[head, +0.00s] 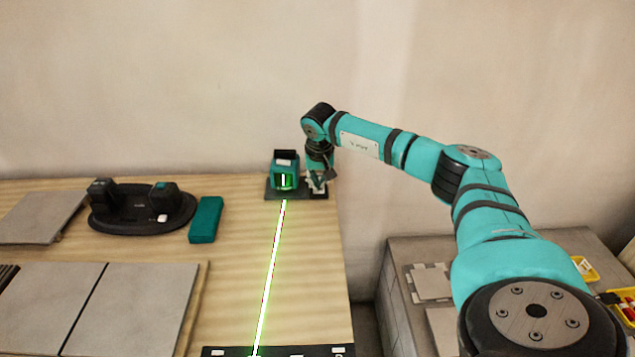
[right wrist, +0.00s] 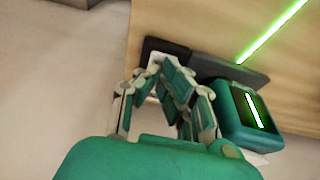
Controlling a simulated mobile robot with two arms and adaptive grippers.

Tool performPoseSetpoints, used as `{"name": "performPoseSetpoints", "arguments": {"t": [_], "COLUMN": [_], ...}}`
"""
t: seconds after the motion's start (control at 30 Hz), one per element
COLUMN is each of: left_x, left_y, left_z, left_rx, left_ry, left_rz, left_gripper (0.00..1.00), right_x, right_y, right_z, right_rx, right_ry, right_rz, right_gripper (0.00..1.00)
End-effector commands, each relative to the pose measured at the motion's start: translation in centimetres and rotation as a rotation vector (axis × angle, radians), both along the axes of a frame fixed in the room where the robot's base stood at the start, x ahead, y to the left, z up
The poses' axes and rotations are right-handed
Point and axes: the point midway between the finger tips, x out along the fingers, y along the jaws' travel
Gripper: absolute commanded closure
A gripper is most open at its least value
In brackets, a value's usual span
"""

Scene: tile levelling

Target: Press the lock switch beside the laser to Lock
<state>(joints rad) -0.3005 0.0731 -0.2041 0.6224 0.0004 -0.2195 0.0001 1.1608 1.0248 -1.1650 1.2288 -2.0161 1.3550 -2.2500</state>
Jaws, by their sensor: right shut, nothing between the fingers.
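The laser (head: 285,174) is a teal box with a lit green window on a dark base plate (head: 280,195) near the back right of the wooden table. It also shows at the right of the right wrist view (right wrist: 246,112). My right gripper (head: 317,187) is beside the laser on its right, pointing down, its fingers shut with nothing between them. In the right wrist view its fingertips (right wrist: 165,68) are over a pale part at the plate's end. The lock switch is hidden by the fingers, so its position and any contact cannot be told. My left gripper is out of view.
A bright green laser line (head: 270,270) runs along the table toward the front. At left are a black stand with dark devices (head: 140,208), a teal block (head: 206,220) and grey tiles (head: 135,308). A side bench (head: 400,262) with yellow bins is at right.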

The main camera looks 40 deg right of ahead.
Motion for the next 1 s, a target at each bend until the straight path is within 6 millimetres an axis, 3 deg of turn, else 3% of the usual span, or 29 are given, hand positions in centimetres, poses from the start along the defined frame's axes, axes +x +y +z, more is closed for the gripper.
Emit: {"name": "performPoseSetpoints", "arguments": {"t": [0.33,0.6,1.0], "left_x": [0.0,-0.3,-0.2], "left_y": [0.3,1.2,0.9], "left_z": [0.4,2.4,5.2], "left_rx": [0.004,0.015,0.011], "left_ry": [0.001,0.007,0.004], "left_rz": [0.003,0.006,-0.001], "left_gripper": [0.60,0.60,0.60], "right_x": [0.0,0.0,0.0], "right_y": [0.0,0.0,0.0], "right_z": [0.5,2.8,6.0], "right_rx": [0.000,0.000,0.001], "right_ry": [0.000,0.000,-0.001], "right_rz": [0.000,0.000,0.000], "right_gripper": [1.00,1.00,1.00]}}
